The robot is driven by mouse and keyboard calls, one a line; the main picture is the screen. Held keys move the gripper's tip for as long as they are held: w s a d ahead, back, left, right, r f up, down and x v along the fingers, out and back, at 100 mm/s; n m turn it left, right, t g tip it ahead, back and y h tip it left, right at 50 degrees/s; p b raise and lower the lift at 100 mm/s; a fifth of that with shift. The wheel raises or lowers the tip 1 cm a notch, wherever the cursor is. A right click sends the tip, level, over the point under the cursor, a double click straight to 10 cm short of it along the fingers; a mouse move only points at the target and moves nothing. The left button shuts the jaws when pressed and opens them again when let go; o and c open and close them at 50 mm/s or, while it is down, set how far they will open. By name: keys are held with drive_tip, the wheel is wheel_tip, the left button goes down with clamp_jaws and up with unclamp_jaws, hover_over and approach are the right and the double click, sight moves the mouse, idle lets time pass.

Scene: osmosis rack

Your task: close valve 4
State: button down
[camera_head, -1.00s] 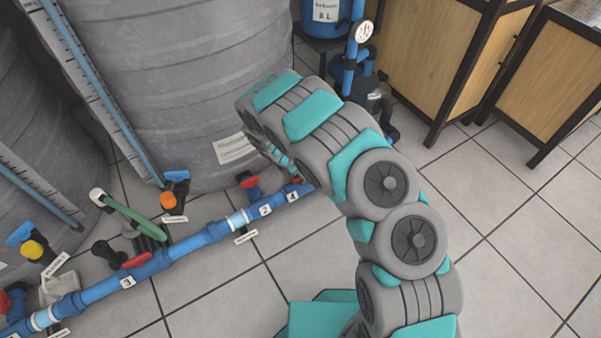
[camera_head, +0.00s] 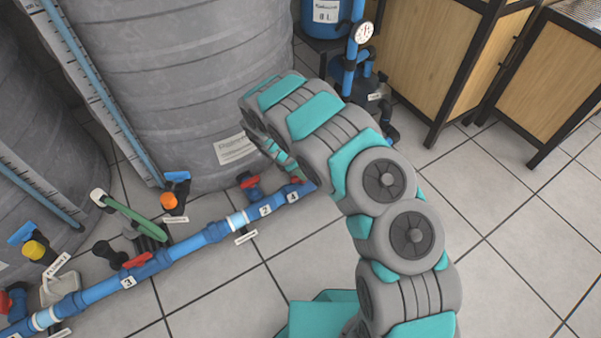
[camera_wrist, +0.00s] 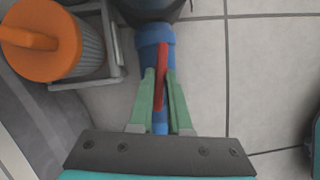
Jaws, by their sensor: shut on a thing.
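In the wrist view my gripper (camera_wrist: 162,90) has its two green fingers shut on the red handle (camera_wrist: 162,58) of a valve. The handle stands out lengthwise along the blue pipe (camera_wrist: 148,36) behind it.
A red valve handle (camera_head: 249,182) by label 2 is close on the left. Another red handle (camera_head: 137,261) is by label 3. A large grey tank (camera_head: 200,90) stands behind the pipe. An orange-capped part (camera_wrist: 55,40) is near my gripper. Tiled floor is clear at right.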

drive_tip(key=m+g, duration=0.1)
drive_tip(key=m, duration=0.2)
drive_tip(key=shift+w+m, duration=0.15)
drive_tip(key=shift+m, duration=0.15)
drive_tip(key=m+g, duration=0.1)
drive_tip(key=m, duration=0.2)
drive_tip(key=shift+w+m+g, duration=0.1)
drive_tip(key=shift+m+g, duration=0.2)
drive_tip(key=shift+g, duration=0.1)
drive_tip(key=shift+f+m, duration=0.1)
drive_tip(key=shift+m, duration=0.4)
drive_tip(key=m+g, duration=0.1)
drive_tip(key=m, duration=0.1)
drive_tip(key=m+g, duration=0.1)
drive_tip(key=m, duration=0.1)
drive_tip(key=shift+w+y, duration=0.1)
drive_tip(key=shift+y, duration=0.2)
drive_tip(key=shift+d+m+g+y+b, duration=0.15)
drive_tip(key=shift+m+g+y+b, duration=0.25)
drive_tip(key=shift+m, duration=1.3)
drive_tip(key=c, duration=0.9)
unclamp_jaws()
drive_tip(key=shift+o, duration=0.2)
